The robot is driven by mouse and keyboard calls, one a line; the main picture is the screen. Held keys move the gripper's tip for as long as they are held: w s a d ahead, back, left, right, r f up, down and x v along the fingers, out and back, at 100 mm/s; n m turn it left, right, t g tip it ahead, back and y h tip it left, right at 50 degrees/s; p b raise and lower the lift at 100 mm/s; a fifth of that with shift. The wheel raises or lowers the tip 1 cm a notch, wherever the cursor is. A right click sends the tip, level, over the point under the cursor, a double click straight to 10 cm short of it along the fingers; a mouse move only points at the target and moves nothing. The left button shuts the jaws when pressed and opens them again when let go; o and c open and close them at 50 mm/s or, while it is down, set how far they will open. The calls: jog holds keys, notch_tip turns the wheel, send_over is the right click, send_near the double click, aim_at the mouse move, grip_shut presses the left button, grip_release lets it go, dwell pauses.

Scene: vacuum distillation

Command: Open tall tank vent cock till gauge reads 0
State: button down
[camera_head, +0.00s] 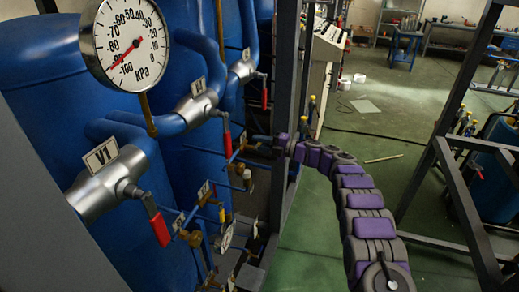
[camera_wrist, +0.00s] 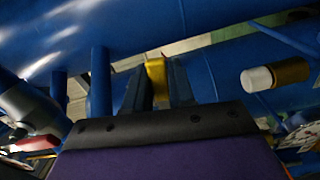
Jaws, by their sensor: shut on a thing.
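The gauge (camera_head: 130,40) in the head view has a white kPa dial. Its red needle points to the lower left, between about -90 and -100. My gripper (camera_head: 262,139) reaches left among the blue pipes in front of the tall blue tanks (camera_head: 185,80). In the wrist view my gripper (camera_wrist: 157,88) is shut on a yellow handle (camera_wrist: 156,72), which stands between the two dark fingers. The handle looks like a cock lever. Its valve body and label are hidden, so I cannot tell its turn angle.
Valve V1 (camera_head: 107,185) with a red lever and another red-levered valve (camera_head: 200,103) are to the left. Several small yellow-handled cocks sit below. A white-capped brass fitting (camera_wrist: 275,76) is right of the fingers. Dark frame posts (camera_head: 283,100) stand close to my arm.

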jog(key=shift+n, duration=0.4)
jog(key=c, duration=1.2)
grip_release()
jog(key=shift+o, duration=0.8)
jog(key=shift+d, duration=0.1)
jog(key=p+v, duration=0.2)
jog(key=v, duration=1.5)
jog(key=shift+d, duration=0.2)
